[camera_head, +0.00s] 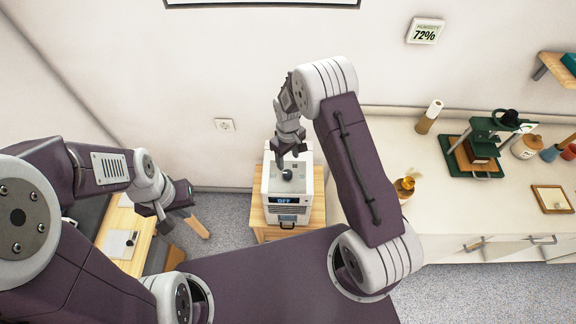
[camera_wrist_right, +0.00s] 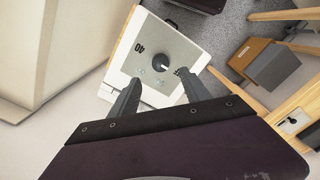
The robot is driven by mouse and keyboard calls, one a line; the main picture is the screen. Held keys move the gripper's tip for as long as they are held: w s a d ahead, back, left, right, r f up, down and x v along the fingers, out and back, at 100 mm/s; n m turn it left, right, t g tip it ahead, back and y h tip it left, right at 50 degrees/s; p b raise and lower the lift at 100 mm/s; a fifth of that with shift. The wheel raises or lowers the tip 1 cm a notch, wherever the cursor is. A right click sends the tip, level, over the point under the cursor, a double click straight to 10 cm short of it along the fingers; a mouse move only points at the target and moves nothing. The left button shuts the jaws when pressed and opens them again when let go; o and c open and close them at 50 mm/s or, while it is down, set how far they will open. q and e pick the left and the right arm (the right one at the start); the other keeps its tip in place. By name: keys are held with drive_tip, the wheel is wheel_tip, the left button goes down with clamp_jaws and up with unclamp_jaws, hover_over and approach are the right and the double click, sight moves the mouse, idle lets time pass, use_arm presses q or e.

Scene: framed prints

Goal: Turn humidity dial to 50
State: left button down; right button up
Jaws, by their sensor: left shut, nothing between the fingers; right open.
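The humidity dial is a dark round knob (camera_head: 287,174) on top of a white box-shaped unit (camera_head: 268,208). The unit's front display reads OFF. In the right wrist view the dial (camera_wrist_right: 160,64) shows a pale pointer line, and a "40" is printed on the unit's top (camera_wrist_right: 150,40) to its left. My right gripper (camera_head: 288,158) is open above the dial; its fingers (camera_wrist_right: 158,95) point down at the unit on either side of the dial, apart from it as far as I can tell. My left gripper (camera_head: 165,224) is shut and empty at the left, away from the unit.
The unit stands on a small wooden table (camera_head: 257,224). A wall display (camera_head: 425,31) reads humidity 72%. A white counter (camera_head: 440,205) at the right holds a green press (camera_head: 483,148), an amber bottle (camera_head: 405,186) and jars. A wall socket (camera_head: 224,125) is behind.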

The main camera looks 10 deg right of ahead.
sight(288, 173)
wheel_tip(288, 173, down, 9)
drive_tip(key=shift+f+p, duration=0.1)
drive_tip(key=shift+p, duration=0.95)
drive_tip(key=shift+a, duration=0.1)
clamp_jaws()
